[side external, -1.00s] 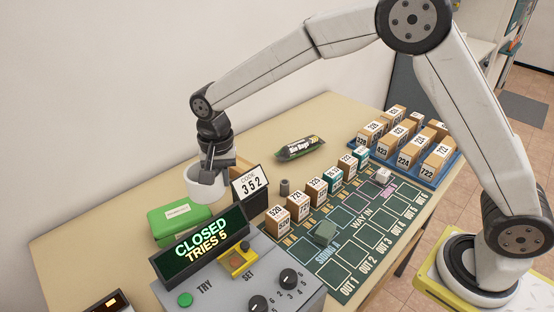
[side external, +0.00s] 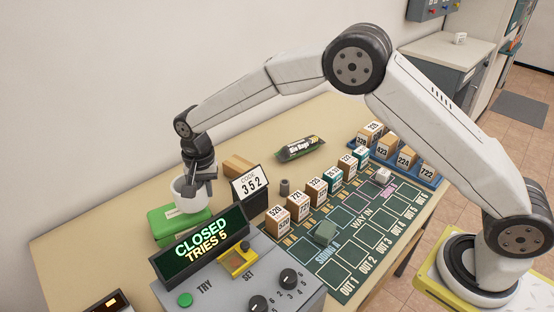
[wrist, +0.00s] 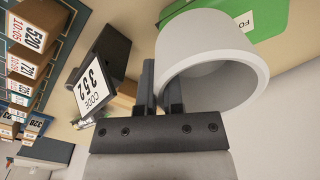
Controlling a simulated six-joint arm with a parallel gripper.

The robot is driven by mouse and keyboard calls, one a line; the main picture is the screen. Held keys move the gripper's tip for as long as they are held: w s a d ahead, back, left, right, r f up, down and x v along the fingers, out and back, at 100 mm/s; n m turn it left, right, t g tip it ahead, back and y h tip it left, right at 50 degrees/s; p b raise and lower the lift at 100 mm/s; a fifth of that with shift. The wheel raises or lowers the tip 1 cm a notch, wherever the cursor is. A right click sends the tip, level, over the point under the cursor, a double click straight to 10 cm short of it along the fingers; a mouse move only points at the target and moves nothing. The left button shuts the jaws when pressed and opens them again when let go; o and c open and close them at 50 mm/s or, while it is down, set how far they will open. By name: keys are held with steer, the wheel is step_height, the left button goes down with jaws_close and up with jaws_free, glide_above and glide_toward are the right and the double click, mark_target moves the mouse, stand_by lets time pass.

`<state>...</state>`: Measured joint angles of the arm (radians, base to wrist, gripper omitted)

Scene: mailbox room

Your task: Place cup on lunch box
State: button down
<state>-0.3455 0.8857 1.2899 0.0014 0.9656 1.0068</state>
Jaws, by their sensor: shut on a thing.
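A white cup (side external: 188,194) is held by my gripper (side external: 199,187) in the side view. The cup is over the back part of the green lunch box (side external: 168,229); I cannot tell whether they touch. In the wrist view the cup (wrist: 208,62) is tilted in the picture with its opening toward the camera, and the gripper's fingers (wrist: 160,88) are shut on its wall. The lunch box (wrist: 262,18) shows beyond the cup at the top right of the wrist view. The cup hides part of the lunch box's top.
The code stand reading 352 (side external: 249,184) is close to the right of the gripper. The control box with the "CLOSED" display (side external: 202,238) stands in front of the lunch box.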

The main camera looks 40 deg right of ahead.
mark_target(207, 200)
steer(key=shift+w+f, duration=0.15)
steer(key=shift+f, duration=1.65)
steer(key=shift+f, duration=0.15)
steer(key=c, duration=0.8)
jaws_free()
steer(key=shift+o, duration=0.2)
step_height(207, 200, up, 12)
steer(key=shift+r, duration=0.2)
